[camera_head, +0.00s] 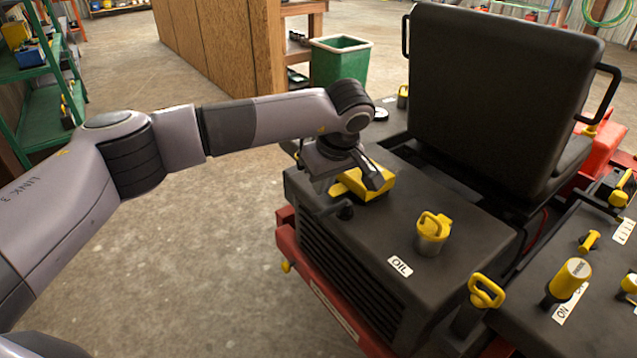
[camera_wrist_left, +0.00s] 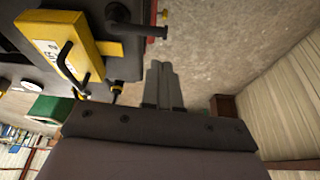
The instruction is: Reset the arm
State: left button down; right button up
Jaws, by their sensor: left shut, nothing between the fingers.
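My left arm comes in from the left in the head view. Its gripper (camera_head: 322,180) is over the left edge of the black machine, beside the yellow box (camera_head: 362,187) on the machine's top. In the left wrist view the two grey fingers (camera_wrist_left: 162,70) are together with nothing between them. The yellow box (camera_wrist_left: 68,48) with its black handle lies left of the fingers, apart from them. In the head view my gripper's body covers part of the box. My right gripper is in neither view.
The machine's black hood (camera_head: 330,235) has a yellow oil cap (camera_head: 433,228) and a black seat (camera_head: 490,90) behind. Yellow-topped levers (camera_head: 570,275) stand at right. A green bin (camera_head: 338,62) and wooden panel (camera_head: 215,40) are behind. Concrete floor (camera_head: 190,240) at left is clear.

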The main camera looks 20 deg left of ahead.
pick_arm(q)
jog(key=shift+p+v, duration=0.3)
jog(key=shift+v, duration=0.7)
